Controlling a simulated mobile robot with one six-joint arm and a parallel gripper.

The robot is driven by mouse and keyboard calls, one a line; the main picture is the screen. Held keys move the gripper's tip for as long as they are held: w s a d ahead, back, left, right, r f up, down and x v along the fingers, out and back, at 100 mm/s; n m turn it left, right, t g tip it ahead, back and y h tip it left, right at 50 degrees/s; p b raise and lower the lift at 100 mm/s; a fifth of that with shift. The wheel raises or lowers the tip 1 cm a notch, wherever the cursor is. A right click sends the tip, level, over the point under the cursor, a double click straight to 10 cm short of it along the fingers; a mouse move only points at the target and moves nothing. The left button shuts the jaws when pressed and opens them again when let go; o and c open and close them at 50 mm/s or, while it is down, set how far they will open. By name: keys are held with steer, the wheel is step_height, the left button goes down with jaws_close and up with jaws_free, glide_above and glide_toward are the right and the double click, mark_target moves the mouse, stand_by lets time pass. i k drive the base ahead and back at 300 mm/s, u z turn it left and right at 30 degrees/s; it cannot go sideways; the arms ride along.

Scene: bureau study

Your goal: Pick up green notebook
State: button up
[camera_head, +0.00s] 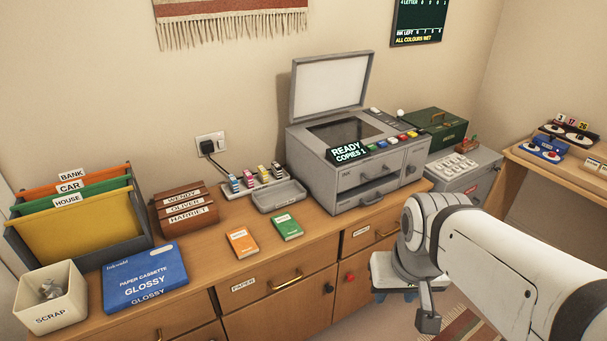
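The green notebook (287,227) is a small green booklet with a pale label. It lies flat on the wooden cabinet top, in front of the grey tray and just right of an orange notebook (242,242). My arm comes in from the lower right. The end of my gripper (428,318) hangs low in front of the cabinet, to the right of the green notebook and well apart from it. Only a dark end part shows, so I cannot tell whether it is open or shut. Nothing covers the green notebook.
A grey copier (350,165) with its lid raised stands behind and right of the notebooks. Bare wood lies around the notebooks.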

mark_target(286, 226)
steer(key=z, duration=0.1)
steer(key=i, duration=1.25)
steer(key=u, duration=0.6)
